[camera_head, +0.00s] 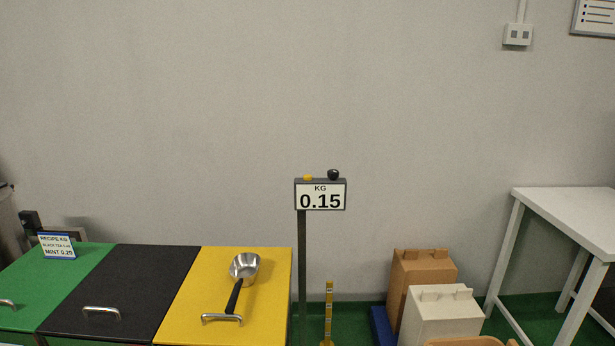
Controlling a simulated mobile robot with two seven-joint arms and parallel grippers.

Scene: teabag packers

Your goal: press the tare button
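A scale display (320,200) on a dark post (302,260) stands in the middle and reads KG 0.15. On its top edge sit a small yellow button (308,177) at the left and a round black knob (333,175) at the right. No label shows which of them is the tare button. The scale's platform cannot be made out. Neither of my grippers is in view, and nothing is seen touching the display.
Green (75,272), black (130,275) and yellow (185,310) lidded bins stand at the left. A metal scoop (244,268) lies on the yellow lid. A recipe sign (57,246) stands on the green one. Boxes (440,318) and a white table (575,213) are at the right.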

